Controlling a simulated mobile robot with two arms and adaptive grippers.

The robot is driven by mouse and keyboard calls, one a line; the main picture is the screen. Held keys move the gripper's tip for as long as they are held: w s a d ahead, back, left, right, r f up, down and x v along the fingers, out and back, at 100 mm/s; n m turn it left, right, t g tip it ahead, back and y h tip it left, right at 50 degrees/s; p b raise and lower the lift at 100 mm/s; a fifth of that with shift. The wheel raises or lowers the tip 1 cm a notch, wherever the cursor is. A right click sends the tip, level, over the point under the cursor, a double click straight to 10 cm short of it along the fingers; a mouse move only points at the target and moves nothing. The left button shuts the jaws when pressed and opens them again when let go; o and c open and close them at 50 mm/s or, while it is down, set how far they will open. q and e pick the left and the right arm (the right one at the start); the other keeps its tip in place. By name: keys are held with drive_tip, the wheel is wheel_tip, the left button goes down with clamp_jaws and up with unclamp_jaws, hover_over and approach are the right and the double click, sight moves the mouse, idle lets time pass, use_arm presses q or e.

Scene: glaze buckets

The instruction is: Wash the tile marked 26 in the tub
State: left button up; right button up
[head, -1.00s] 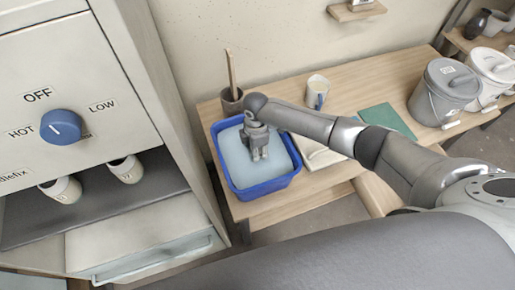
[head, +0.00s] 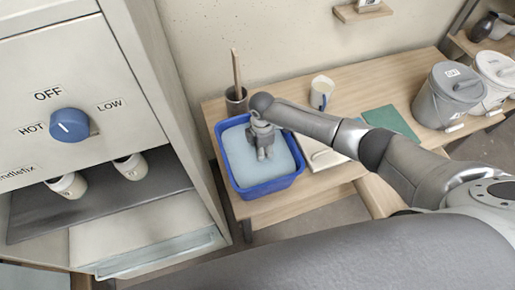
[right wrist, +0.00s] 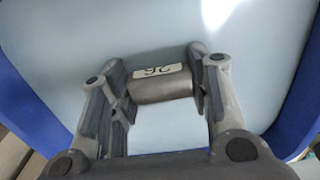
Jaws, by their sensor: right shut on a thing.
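The tub (head: 271,188) is a blue rectangular basin filled with pale blue liquid, on the wooden table. My right gripper (head: 264,155) points down into the tub near its middle. In the right wrist view my right gripper (right wrist: 163,88) is shut on the tile (right wrist: 165,92), a grey-brown piece with a pale label. The label's digits appear upside down and read as 26. Pale liquid surrounds the tile in that view; I cannot tell how deep it sits. In the head view the gripper hides the tile. My left gripper is not in view.
A dark pot with a wooden stick (head: 236,98) stands behind the tub. A cup (head: 321,92), a teal sheet (head: 390,122), a grey lidded bucket (head: 447,96) and a white bucket (head: 496,82) are to the right. A cabinet with a blue knob (head: 69,125) stands left.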

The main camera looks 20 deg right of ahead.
drive_tip(key=shift+a, duration=1.2)
drive_tip(key=shift+d, duration=0.15)
drive_tip(key=shift+d+p, duration=0.35)
drive_tip(key=shift+d, duration=0.75)
drive_tip(key=shift+a, duration=0.1)
drive_tip(key=shift+a, duration=1.15)
drive_tip(key=shift+d, duration=0.1)
